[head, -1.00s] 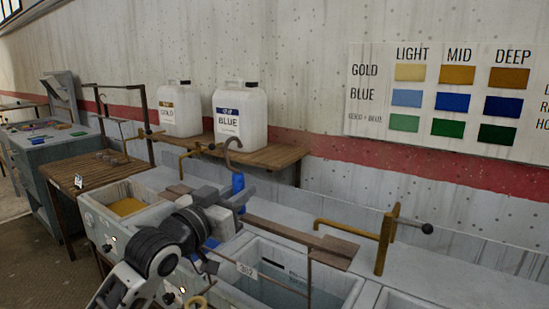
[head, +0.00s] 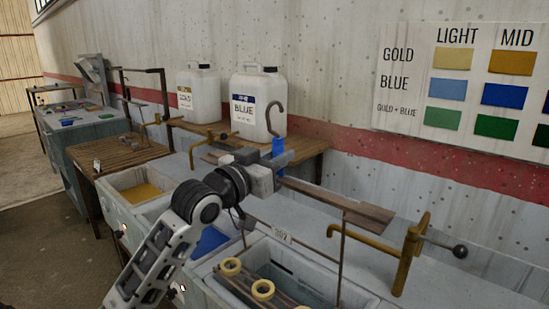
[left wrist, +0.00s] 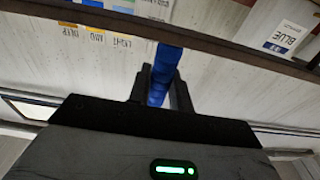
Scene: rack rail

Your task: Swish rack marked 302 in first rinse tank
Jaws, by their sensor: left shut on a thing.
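The rack has a grey hook (head: 274,120), a blue grip (head: 278,147), a long brown bar (head: 335,200) and a thin rod with a lower slatted part bearing yellow rings (head: 262,290). A white tag reading 302 (head: 282,235) shows below the bar. My left gripper (head: 277,160) is shut on the blue grip, which also shows between the fingers in the left wrist view (left wrist: 164,72). The rack is above a grey tank (head: 345,290) holding greyish liquid; I cannot tell whether its lower part touches the liquid. My right gripper is out of view.
A tank of yellow liquid (head: 142,193) and one of blue (head: 210,241) stand to the left. Brass taps (head: 405,260) rise behind the tanks. White jugs marked gold (head: 198,95) and blue (head: 257,105) stand on a wooden shelf against the wall.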

